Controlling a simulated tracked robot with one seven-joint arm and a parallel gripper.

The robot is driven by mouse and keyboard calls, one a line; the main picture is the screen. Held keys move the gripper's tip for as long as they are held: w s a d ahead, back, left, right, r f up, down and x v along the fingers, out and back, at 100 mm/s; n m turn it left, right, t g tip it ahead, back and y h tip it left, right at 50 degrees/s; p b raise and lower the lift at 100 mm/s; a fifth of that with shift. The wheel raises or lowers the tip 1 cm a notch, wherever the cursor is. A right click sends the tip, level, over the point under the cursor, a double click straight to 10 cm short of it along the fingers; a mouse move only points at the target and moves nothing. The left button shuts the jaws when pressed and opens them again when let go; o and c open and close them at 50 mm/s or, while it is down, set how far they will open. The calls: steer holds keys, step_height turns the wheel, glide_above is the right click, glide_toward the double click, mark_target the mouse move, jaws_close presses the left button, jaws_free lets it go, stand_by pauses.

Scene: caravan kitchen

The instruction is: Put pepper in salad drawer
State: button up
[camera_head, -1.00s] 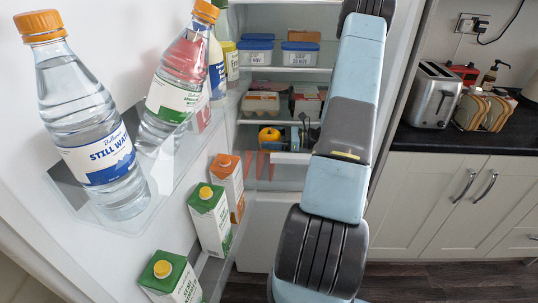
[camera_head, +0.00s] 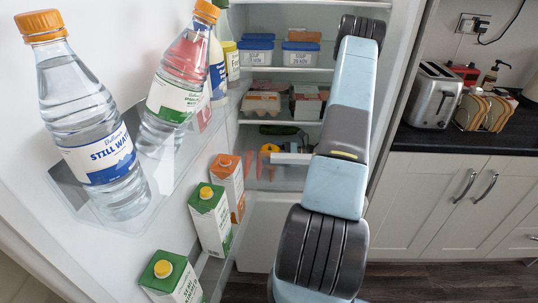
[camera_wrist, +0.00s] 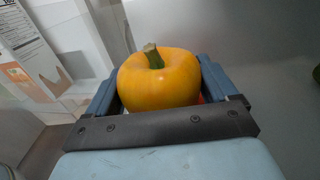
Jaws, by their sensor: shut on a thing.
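The yellow pepper (camera_wrist: 158,82) has a green stem and sits between the two fingers of my gripper (camera_wrist: 162,88), which is shut on it. In the head view the pepper (camera_head: 268,149) is inside the open fridge, in front of the lower compartment. My gripper there is mostly hidden behind my arm. Orange carrots (camera_head: 251,166) lie in that low, clear-looking compartment, which seems to be the salad drawer; its edges are hard to make out. I cannot tell whether the pepper touches anything below.
A dark green vegetable (camera_head: 279,130) lies behind the pepper. An egg box (camera_head: 261,103) and soup tubs (camera_head: 300,54) stand on shelves above. The open door at left holds water bottles (camera_head: 98,150) and cartons (camera_head: 210,218), close to the gripper's left.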

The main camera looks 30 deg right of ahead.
steer(key=shift+f, duration=0.25)
steer(key=o, duration=1.2)
steer(key=shift+r, duration=0.2)
steer(key=shift+s+d+r, duration=0.1)
steer(key=shift+s+d, duration=0.05)
steer(key=shift+d, duration=0.1)
steer(key=shift+v, duration=3.45)
